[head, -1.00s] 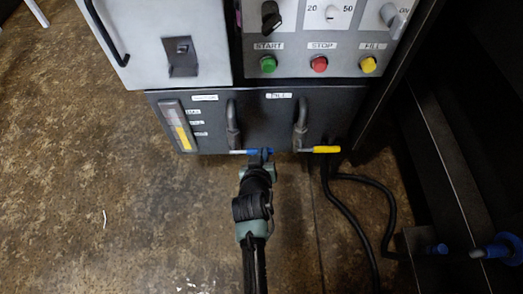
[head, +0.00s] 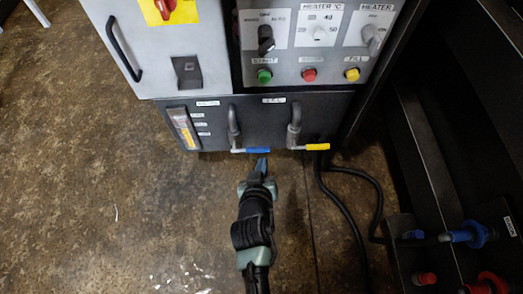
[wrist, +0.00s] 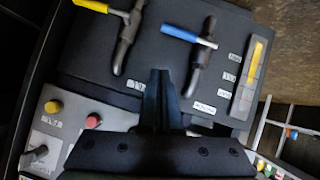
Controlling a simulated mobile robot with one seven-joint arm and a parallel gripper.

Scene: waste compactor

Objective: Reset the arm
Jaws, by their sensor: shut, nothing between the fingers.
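My gripper (head: 262,164) is shut and empty. In the head view it is just below the front panel of the machine, with its tip close under the blue valve handle (head: 251,150). I cannot tell from the head view whether it touches the handle. In the wrist view my gripper (wrist: 159,75) points at the dark lower panel (wrist: 110,52), and the blue handle (wrist: 189,37) lies off to the upper right, apart from the fingertips. My arm reaches up from the bottom of the head view.
A yellow valve handle (head: 311,147) is to the right of the blue one. Above are green (head: 264,76), red (head: 309,75) and yellow (head: 352,74) buttons and dials. Black hoses (head: 350,215) and a dark rack (head: 440,190) stand on the right. The left floor is open.

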